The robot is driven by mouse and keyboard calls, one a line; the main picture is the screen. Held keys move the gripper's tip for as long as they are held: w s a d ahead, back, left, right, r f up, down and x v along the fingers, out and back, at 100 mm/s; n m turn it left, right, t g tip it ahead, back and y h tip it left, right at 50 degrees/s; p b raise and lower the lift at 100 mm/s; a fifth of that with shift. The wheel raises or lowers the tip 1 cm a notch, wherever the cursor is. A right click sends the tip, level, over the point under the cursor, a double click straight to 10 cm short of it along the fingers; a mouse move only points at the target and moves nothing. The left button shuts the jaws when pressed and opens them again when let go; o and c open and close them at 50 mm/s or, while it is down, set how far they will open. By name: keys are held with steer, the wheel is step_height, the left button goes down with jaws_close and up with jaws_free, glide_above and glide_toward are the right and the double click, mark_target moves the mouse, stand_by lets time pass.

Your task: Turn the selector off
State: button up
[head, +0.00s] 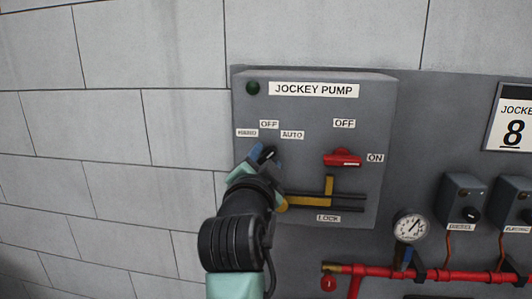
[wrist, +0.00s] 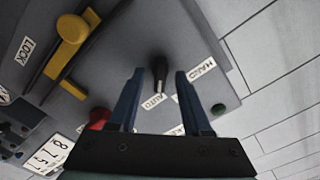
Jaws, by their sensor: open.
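The grey jockey pump box (head: 300,105) hangs on the wall. Its selector is a small black knob, seen in the wrist view (wrist: 158,70), with labels HAND (wrist: 195,77), AUTO (wrist: 152,102) and OFF, the last partly behind a finger. The knob's lower end lies near AUTO; its exact setting is hard to tell. My gripper (head: 262,153) is open at the selector, covering most of it in the head view. In the wrist view my two blue fingers (wrist: 160,76) stand on either side of the knob, with gaps visible. Contact is not visible.
A red switch handle (head: 343,158) sits right of my gripper, beside ON. A yellow lock lever (head: 329,188) on dark rails is lower right. A gauge (head: 410,225), small control boxes (head: 462,200) and red pipe (head: 445,274) lie farther right. The block wall at left is clear.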

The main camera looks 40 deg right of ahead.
steer(key=shift+w+d, duration=0.1)
steer(key=shift+d, duration=0.05)
jaws_close()
steer(key=shift+n, duration=0.4)
steer(key=n, duration=0.3)
steer(key=shift+n, duration=0.3)
steer(key=shift+r+n+p, duration=0.1)
steer(key=shift+n+p, duration=0.4)
steer(key=shift+n, duration=1.7)
